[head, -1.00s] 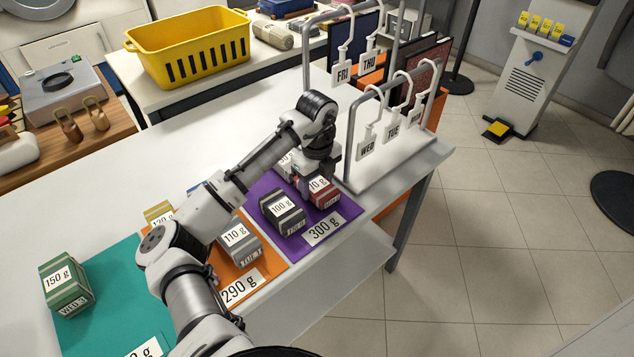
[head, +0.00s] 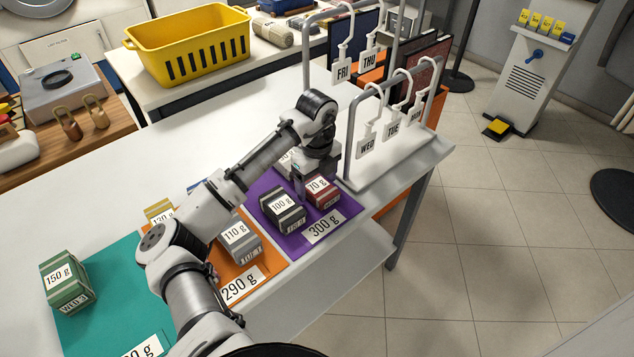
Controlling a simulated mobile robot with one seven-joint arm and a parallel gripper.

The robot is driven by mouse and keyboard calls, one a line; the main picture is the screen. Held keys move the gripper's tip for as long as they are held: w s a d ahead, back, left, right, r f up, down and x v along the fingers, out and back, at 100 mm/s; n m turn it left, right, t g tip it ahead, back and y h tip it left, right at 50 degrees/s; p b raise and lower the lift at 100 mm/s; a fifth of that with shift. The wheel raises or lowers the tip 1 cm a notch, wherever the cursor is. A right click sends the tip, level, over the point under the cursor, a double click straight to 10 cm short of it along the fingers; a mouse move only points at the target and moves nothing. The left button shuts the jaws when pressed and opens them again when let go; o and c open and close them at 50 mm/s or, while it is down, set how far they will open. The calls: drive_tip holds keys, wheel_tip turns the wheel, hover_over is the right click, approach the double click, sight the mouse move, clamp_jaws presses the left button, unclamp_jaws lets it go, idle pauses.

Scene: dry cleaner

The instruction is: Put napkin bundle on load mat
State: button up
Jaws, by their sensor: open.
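Several labelled bundles lie on three coloured load mats on the white table; I cannot tell which one is the napkin bundle. The purple mat (head: 345,207), marked 300 g, holds a dark grey 100 g bundle (head: 283,211), a red 70 g bundle (head: 322,193) and a pale one (head: 285,160) partly hidden behind my gripper. My gripper (head: 303,190) is open, pointing down by the red and pale bundles; its fingertips are hard to make out. The orange mat (head: 268,265), marked 290 g, holds a grey 110 g bundle (head: 240,240). The teal mat (head: 105,325) holds a green 150 g bundle (head: 67,283).
A yellow 120 or 130 g bundle (head: 158,213) is partly hidden by my arm. A white rack (head: 395,165) with hanging day tags stands close right of the purple mat. A yellow basket (head: 190,45) stands on the table behind. The white table (head: 190,140) is clear behind the mats.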

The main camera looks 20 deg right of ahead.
sight(317, 184)
wheel_tip(317, 184, up, 12)
drive_tip(key=b, duration=0.1)
drive_tip(key=shift+f+b, duration=0.2)
drive_tip(key=shift+b, duration=0.1)
